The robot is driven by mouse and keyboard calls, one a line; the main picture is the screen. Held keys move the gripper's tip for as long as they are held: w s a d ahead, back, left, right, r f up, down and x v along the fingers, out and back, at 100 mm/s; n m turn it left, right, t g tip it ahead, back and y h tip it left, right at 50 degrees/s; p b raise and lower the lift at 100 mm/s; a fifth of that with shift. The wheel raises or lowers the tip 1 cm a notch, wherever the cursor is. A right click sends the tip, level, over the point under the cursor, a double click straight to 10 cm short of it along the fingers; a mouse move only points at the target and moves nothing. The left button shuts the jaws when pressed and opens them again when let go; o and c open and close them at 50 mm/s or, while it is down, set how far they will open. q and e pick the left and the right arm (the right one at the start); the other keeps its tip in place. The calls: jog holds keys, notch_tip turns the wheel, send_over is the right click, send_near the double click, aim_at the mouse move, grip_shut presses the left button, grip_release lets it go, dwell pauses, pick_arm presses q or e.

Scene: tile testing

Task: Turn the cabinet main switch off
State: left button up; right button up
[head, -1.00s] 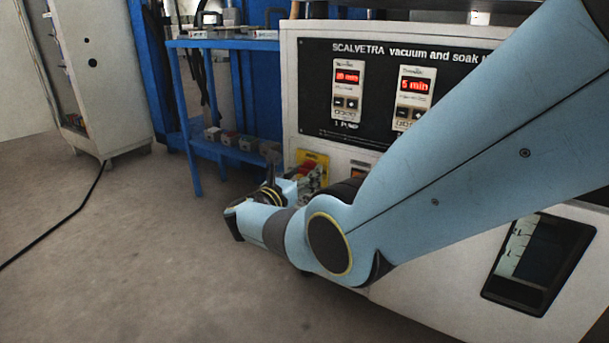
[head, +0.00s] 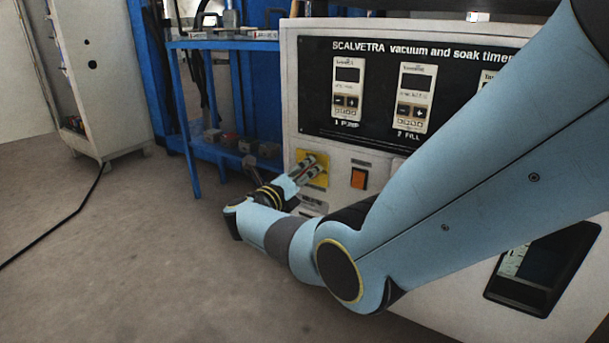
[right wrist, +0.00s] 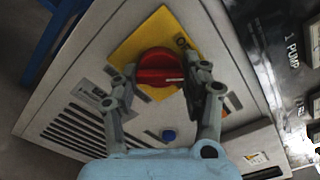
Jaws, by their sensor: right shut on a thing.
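The main switch is a red rotary knob (right wrist: 160,68) on a yellow plate (right wrist: 133,47) on the front of the white cabinet (head: 289,100). In the right wrist view my right gripper (right wrist: 160,78) has its two fingers on either side of the red knob, shut on it. In the head view the right gripper (head: 306,171) reaches the yellow plate (head: 318,158), and its fingers partly cover the knob. The timer displays (head: 347,75) on the black panel are dark. My left gripper is not in view.
An orange rocker switch (head: 358,178) sits right of the yellow plate. A blue button (right wrist: 168,135) and vent slots (right wrist: 75,130) are near the knob. A blue shelf (head: 225,43) stands left of the cabinet. A black cable (head: 60,225) lies on the open floor.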

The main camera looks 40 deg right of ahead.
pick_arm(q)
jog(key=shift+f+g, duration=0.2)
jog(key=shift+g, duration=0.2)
pick_arm(e)
jog(key=n, duration=0.8)
jog(key=shift+f, duration=0.1)
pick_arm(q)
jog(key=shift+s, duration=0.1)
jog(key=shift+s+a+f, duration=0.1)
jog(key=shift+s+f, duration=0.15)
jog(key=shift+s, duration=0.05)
pick_arm(e)
jog(key=o, duration=1.2)
jog(key=shift+c, duration=0.2)
